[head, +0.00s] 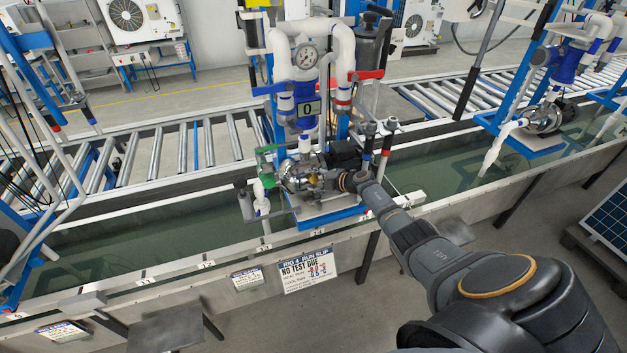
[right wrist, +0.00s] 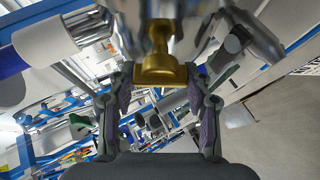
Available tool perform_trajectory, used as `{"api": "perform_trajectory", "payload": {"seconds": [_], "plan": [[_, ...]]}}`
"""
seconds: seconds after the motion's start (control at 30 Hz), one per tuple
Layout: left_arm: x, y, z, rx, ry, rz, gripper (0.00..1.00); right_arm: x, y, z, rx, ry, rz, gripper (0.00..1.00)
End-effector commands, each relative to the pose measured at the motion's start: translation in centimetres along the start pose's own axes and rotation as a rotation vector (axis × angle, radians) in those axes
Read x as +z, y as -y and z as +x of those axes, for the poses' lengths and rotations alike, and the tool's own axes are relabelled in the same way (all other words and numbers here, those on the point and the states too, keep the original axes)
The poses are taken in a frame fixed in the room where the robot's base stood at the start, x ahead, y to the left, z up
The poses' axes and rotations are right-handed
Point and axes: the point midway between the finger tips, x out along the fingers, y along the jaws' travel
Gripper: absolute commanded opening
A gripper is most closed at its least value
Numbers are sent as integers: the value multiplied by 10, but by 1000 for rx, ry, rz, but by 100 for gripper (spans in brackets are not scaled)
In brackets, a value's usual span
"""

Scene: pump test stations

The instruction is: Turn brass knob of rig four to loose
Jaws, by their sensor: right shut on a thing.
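The right gripper is shut on the knob. In the head view my right gripper (head: 322,181) reaches in from the right to the pump's front, where the knob is small and mostly hidden. My left gripper is not in view.
A slip headed "RIG 4 RUN SLIP, NO TEST DUE" (head: 308,272) hangs on the trough's front. A water trough (head: 130,240) runs beneath the rig, with a roller conveyor (head: 190,145) behind. A red-handled valve (head: 366,75) and a green part (head: 266,160) sit close by.

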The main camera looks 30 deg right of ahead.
Motion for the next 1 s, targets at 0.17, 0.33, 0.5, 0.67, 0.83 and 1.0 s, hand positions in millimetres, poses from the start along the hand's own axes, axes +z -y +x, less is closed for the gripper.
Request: {"api": "perform_trajectory", "payload": {"seconds": [0.17, 0.33, 0.5, 0.67, 0.83, 1.0], "plan": [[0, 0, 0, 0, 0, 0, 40, 0, 1, 0, -2, -1, -2, 19], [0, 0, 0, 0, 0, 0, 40, 0, 1, 0, -2, -1, -1, 64], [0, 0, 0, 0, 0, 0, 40, 0, 1, 0, -1, 0, 0, 74], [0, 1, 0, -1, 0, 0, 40, 0, 0, 0, 0, 0, 0, 74], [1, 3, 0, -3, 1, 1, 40, 2, 1, -7, 0, 3, -2, 74], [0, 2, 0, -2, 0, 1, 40, 1, 2, -30, -3, 2, -6, 74]]}}
